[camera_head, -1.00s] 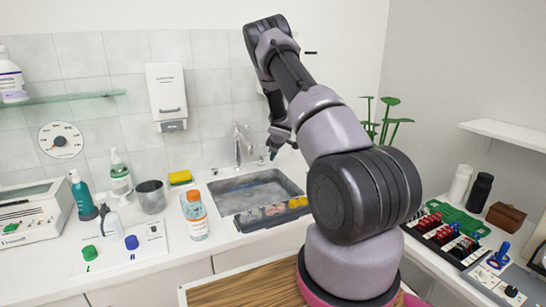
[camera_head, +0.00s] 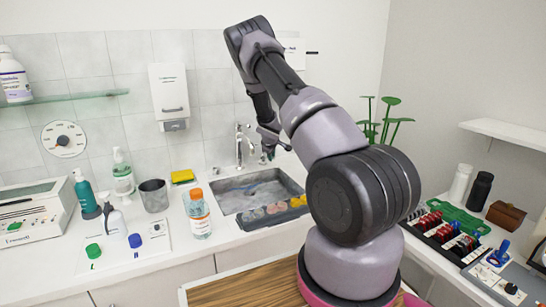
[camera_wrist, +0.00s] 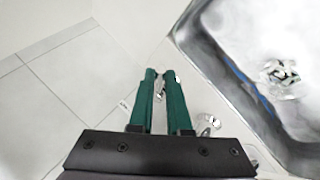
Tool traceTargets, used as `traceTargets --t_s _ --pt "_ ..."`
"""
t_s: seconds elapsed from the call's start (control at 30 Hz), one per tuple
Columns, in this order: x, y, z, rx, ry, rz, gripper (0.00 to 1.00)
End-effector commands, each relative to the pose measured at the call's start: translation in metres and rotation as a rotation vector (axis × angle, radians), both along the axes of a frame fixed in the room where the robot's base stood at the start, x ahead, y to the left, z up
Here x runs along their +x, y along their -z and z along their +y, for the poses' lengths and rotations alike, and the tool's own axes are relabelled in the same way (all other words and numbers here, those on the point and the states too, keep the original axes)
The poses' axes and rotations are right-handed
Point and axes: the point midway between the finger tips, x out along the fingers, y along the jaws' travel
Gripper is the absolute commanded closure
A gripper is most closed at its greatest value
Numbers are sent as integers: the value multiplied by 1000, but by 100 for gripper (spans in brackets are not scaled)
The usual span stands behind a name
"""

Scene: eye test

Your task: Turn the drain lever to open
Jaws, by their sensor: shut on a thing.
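The sink (camera_head: 222,203) is set in the white counter, with water in it; its rim also shows in the wrist view (camera_wrist: 190,50). A bright round drain (camera_wrist: 280,75) shows through the water. My gripper (camera_head: 268,156) is low over the counter behind the sink, right of the tap (camera_head: 240,145). In the wrist view its two green fingers (camera_wrist: 159,76) are close together, shut on a small, mostly hidden piece that I take to be the drain lever (camera_wrist: 160,86). The lever's angle cannot be told. A small shiny metal part (camera_wrist: 212,121) lies right of the fingers.
A tray with coloured pieces (camera_head: 270,214) lies along the sink's front edge. An orange-capped bottle (camera_head: 199,215), a metal cup (camera_head: 154,196) and a yellow sponge (camera_head: 182,176) stand to the left. The tiled wall (camera_wrist: 40,75) is close behind the gripper.

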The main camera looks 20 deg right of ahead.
Motion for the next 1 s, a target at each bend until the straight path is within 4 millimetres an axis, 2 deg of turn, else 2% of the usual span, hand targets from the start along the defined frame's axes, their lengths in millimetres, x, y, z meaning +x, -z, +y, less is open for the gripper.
traceTargets --t_s 0.33,0.37,0.4,0.43,0.77,0.87,1.0 --pt "-1 -1 1 1 26 -2 100" --pt "-1 -1 1 1 26 -2 80" --pt "-1 -1 1 1 26 -2 65" --pt "-1 -1 1 0 25 -1 54" --pt "-1 -1 1 1 25 -1 54" --pt "-5 -8 4 0 25 -2 54" --pt "-18 -26 11 1 23 -2 54"
